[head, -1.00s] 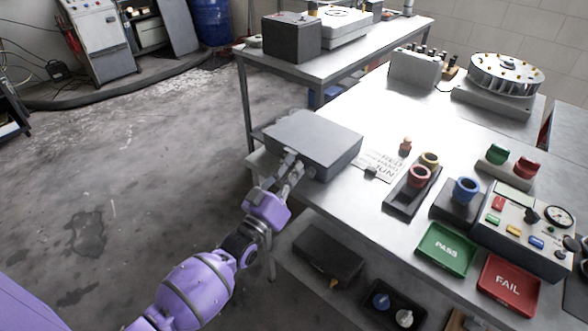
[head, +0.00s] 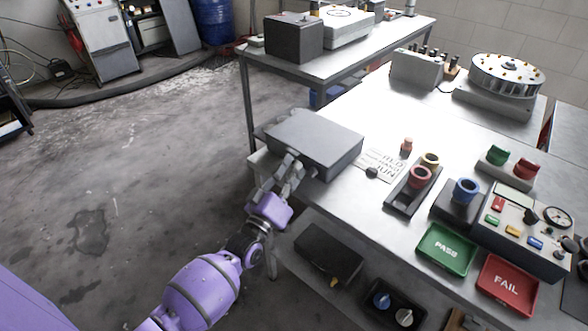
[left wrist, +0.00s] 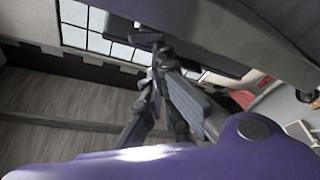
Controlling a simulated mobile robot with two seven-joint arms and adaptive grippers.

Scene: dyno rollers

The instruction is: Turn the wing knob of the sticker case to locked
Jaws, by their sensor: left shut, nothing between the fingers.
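The sticker case, which I take to be the grey closed box (head: 318,140), sits at the near left corner of the workbench. My left gripper (head: 290,160) is at the box's front face, its fingers shut and empty. It also shows in the left wrist view (left wrist: 160,68), close under a dark grey surface. The wing knob cannot be made out clearly in the head view, where my fingers cover part of the front face. A small dark piece at the fingertips in the left wrist view may be the knob. My right gripper is not in view.
A printed sheet (head: 381,164) with a small dark knob lies right of the box. Ring holders (head: 411,190), the green PASS tray (head: 446,250) and red FAIL tray (head: 509,286) are further right. A lower shelf holds a black case (head: 328,254).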

